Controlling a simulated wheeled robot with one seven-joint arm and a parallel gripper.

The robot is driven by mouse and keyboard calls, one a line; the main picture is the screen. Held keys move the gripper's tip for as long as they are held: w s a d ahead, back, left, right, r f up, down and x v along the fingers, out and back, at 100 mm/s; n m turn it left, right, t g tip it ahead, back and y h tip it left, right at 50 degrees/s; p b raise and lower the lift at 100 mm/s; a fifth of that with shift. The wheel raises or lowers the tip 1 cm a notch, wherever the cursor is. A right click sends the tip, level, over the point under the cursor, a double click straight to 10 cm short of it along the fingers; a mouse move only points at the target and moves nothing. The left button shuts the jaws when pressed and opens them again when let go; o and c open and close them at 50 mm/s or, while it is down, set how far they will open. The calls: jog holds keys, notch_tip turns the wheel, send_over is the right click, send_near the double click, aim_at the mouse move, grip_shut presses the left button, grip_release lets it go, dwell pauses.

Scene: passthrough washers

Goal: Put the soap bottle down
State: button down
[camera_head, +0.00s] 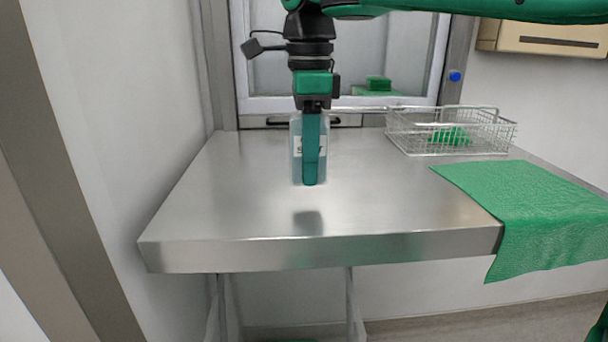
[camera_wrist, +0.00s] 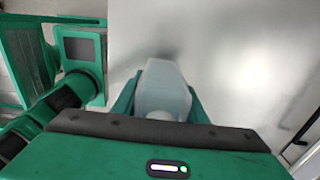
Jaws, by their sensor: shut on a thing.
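The soap bottle (camera_head: 296,163) is a pale, translucent bottle with a white label, upright over the steel table (camera_head: 235,195). My gripper (camera_head: 311,180) points down in front of it, and its finger hides the middle of the bottle. In the wrist view, the bottle (camera_wrist: 163,88) sits between the two green fingers of my gripper (camera_wrist: 160,100), which are shut on it. A dark patch, a shadow or reflection, shows on the table nearer the front edge. I cannot tell whether the bottle's base touches the steel.
A wire basket (camera_head: 400,143) with a green item (camera_head: 452,136) stands at the back right. A green cloth (camera_head: 530,190) hangs over the right front edge. Behind the table is a framed hatch with a green block (camera_head: 379,83) inside. The table's left and front are clear.

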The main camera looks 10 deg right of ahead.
jog(key=s+a+r, duration=0.7)
jog(key=s+a, duration=0.1)
jog(key=shift+s+r, duration=0.15)
jog(key=shift+s, duration=0.05)
jog(key=shift+s, duration=0.1)
dwell(0.7)
